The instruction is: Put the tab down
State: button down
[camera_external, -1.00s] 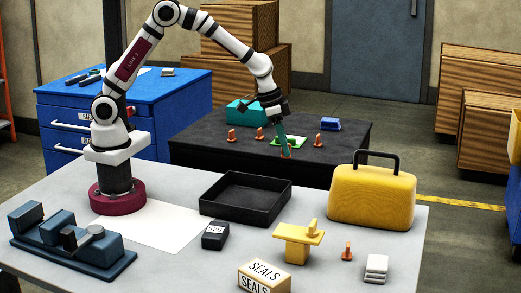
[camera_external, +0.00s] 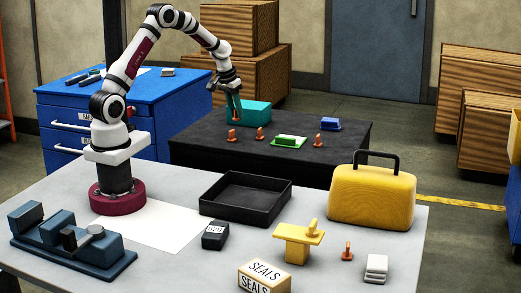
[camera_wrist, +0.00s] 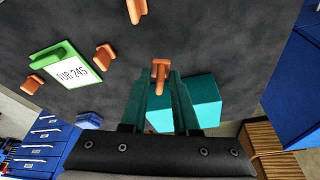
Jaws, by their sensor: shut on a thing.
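My gripper (camera_external: 236,119) has teal fingers and hangs above the left part of the dark table. In the wrist view its fingertips (camera_wrist: 160,80) are shut on an orange tab (camera_wrist: 160,72).
A teal box (camera_external: 255,108) stands at the back of the dark table (camera_external: 205,155), close behind my gripper. A blue block (camera_external: 328,124) sits at the back right. On the front grey table are a black tray (camera_external: 245,212), a yellow case (camera_external: 372,197) and another orange tab (camera_external: 347,251).

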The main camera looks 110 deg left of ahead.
jog(key=f, duration=0.3)
jog(key=s+a+f, duration=0.1)
jog(key=f, duration=0.1)
jog(key=shift+a, duration=0.1)
jog(key=shift+f, duration=0.1)
jog(key=c, duration=0.7)
grip_release()
jog(key=shift+o, duration=0.2)
